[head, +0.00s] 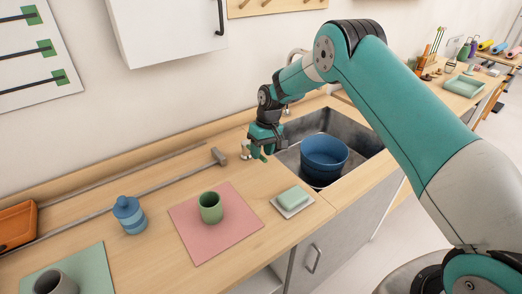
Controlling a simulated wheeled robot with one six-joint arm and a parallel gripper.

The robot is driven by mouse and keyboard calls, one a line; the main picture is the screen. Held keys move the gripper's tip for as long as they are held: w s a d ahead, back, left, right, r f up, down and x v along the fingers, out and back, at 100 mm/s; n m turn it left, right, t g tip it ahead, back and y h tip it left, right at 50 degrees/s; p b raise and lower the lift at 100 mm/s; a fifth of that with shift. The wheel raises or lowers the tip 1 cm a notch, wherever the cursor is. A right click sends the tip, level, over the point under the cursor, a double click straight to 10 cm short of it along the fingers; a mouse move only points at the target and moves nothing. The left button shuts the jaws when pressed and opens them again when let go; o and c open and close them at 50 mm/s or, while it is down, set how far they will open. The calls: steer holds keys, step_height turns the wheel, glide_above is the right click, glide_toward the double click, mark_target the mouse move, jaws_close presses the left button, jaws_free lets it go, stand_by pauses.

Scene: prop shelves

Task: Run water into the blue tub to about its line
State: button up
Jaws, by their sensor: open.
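The blue tub (326,151) stands upright in the metal sink (360,133), towards its left side. Its inside looks plain blue; I cannot tell whether water is in it, and no fill line is clear. My gripper (262,155) is open and points down at the sink's left rim, left of the tub and apart from it. A small pale metal fitting (246,150) shows just left of the fingers; I cannot tell whether they touch. My arm and gripper hide much of the area behind the sink, and a tap spout is not clearly visible.
A soap-like green block (293,198) lies on a pale dish in front of the sink. A green cup (210,207) stands on a pink mat (240,236). A wall cabinet (165,30) hangs above.

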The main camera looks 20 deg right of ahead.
steer(key=shift+a+f, duration=0.1)
steer(key=shift+f, duration=0.45)
jaws_close()
